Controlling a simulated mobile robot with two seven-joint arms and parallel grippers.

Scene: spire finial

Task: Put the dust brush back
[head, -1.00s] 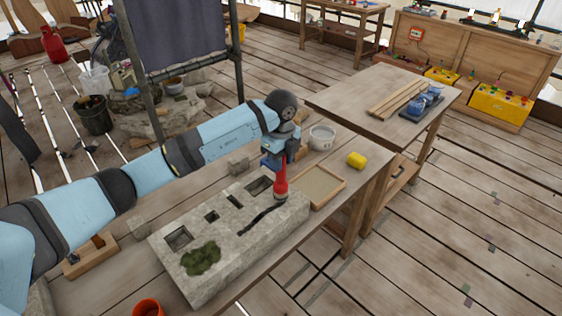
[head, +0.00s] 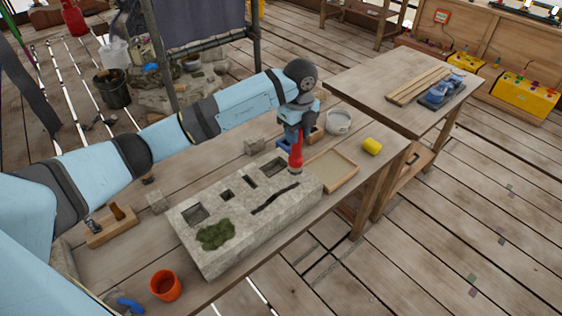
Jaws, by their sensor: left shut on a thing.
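The dust brush (head: 296,153) has a red handle and a paler lower end. My left gripper (head: 297,132) is shut on its upper part and holds it upright, bristle end down. The brush is over the far right end of a grey stone block (head: 235,245), near the end of a dark crack (head: 275,198). I cannot tell whether its tip touches the stone. My right gripper is not in view.
The block has square recesses and a green moss patch (head: 215,235). Around it on the bench are a shallow wooden tray (head: 345,183), a white bowl (head: 338,122), a yellow sponge (head: 372,146), an orange cup (head: 166,286) and a wooden holder (head: 108,233) at left.

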